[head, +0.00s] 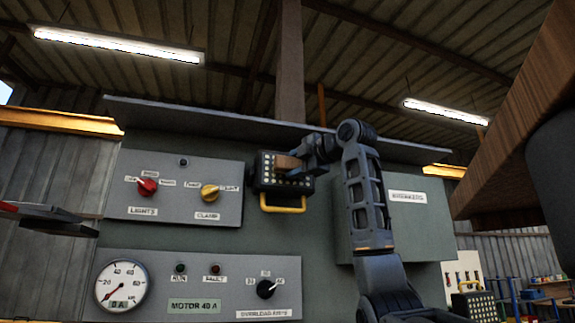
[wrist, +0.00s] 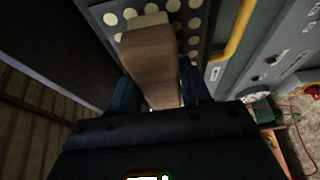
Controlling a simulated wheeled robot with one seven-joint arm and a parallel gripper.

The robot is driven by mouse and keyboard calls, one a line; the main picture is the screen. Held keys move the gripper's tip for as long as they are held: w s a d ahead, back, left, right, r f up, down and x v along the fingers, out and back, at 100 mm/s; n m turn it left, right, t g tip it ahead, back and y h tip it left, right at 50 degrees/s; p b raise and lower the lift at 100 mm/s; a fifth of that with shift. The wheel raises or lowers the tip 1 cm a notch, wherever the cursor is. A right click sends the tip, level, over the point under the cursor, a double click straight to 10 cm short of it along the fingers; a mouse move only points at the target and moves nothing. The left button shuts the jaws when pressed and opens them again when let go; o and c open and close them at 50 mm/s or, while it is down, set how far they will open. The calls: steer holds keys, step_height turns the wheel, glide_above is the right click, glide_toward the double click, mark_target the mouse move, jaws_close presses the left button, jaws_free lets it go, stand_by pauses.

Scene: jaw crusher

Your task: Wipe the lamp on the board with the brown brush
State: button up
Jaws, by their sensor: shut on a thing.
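The lamp (head: 266,176) is a dark box with rows of pale round lights and a yellow handle below, mounted on the green-grey board. Its face also shows at the top of the wrist view (wrist: 196,22). My gripper (head: 303,160) is shut on the brown brush (head: 288,162), in front of the lamp's upper right part. In the wrist view the brush (wrist: 152,68) lies between the two fingers (wrist: 158,88), and its pale end (wrist: 147,22) is over the lights. I cannot tell whether that end touches the face. The brush hides some lights.
The lights and clamp panel (head: 174,190) is left of the lamp. The motor panel (head: 195,287) with gauge and knob is below. A breakers box (head: 408,215) stands right, behind my arm. A similar yellow-handled lamp (head: 475,305) is at lower right.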

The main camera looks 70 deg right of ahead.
steer(key=shift+s+d, duration=1.6)
steer(key=shift+s, duration=0.25)
steer(key=shift+w+a, duration=1.25)
steer(key=shift+w, duration=0.25)
steer(key=shift+w+a, duration=1.25)
steer(key=shift+w, duration=0.25)
steer(key=shift+s+a+b, duration=1.05)
steer(key=shift+s+a, duration=0.95)
steer(key=shift+a, duration=0.25)
steer(key=shift+s+a, duration=0.1)
